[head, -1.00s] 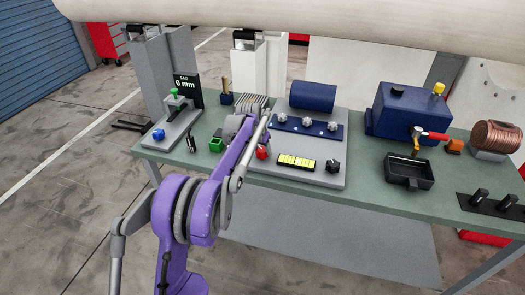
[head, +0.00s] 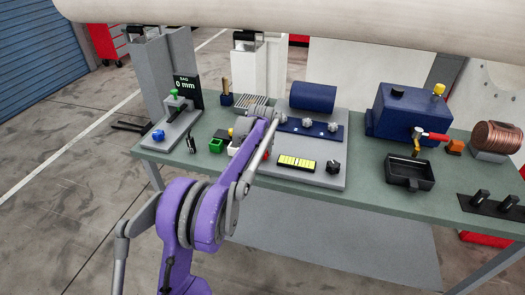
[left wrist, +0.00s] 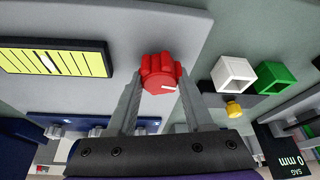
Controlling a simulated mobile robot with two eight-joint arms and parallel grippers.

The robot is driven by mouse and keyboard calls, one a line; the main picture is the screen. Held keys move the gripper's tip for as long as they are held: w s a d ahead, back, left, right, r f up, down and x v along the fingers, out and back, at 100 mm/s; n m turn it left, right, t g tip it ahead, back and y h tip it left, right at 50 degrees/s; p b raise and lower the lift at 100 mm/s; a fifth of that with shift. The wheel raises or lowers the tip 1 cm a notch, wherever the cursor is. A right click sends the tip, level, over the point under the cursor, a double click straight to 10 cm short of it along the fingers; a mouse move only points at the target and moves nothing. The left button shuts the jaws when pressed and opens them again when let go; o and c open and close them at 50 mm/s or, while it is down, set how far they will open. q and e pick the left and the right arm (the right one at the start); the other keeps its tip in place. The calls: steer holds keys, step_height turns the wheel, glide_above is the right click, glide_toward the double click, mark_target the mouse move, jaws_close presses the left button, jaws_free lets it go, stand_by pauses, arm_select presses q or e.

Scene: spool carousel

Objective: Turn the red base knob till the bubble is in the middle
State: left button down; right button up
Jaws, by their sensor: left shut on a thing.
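The red base knob (left wrist: 160,75), with a white pointer mark, sits between the fingertips of my left gripper (left wrist: 158,84) in the left wrist view. The fingers close on its sides. The yellow bubble level (left wrist: 45,62) lies on the grey base plate beside the knob. It also shows in the head view (head: 296,163). A pale streak, seemingly the bubble, lies near the middle of the level in the wrist view; I cannot tell whether it is exactly centred. My right gripper is not in view.
A green square holder (left wrist: 273,77) and a white one (left wrist: 233,74) stand near the knob. A black knob (head: 333,167) is right of the level. The sag display (head: 186,82) reads 0 mm.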

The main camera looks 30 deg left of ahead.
arm_select(q)
steer(key=shift+c, duration=1.4)
jaws_free()
steer(key=v, duration=1)
steer(key=shift+r, duration=0.4)
steer(key=s+d+m+h, duration=0.1)
steer(key=s+d+m, duration=0.2)
steer(key=s+d, duration=1.2)
steer(key=s+d+f+m, duration=0.1)
steer(key=s+d+f, duration=0.1)
steer(key=s+f, duration=0.3)
steer(key=s+d+f+m+t+h, duration=0.1)
steer(key=s+f, duration=0.5)
steer(key=s, duration=0.8)
steer(key=shift+d, duration=0.65)
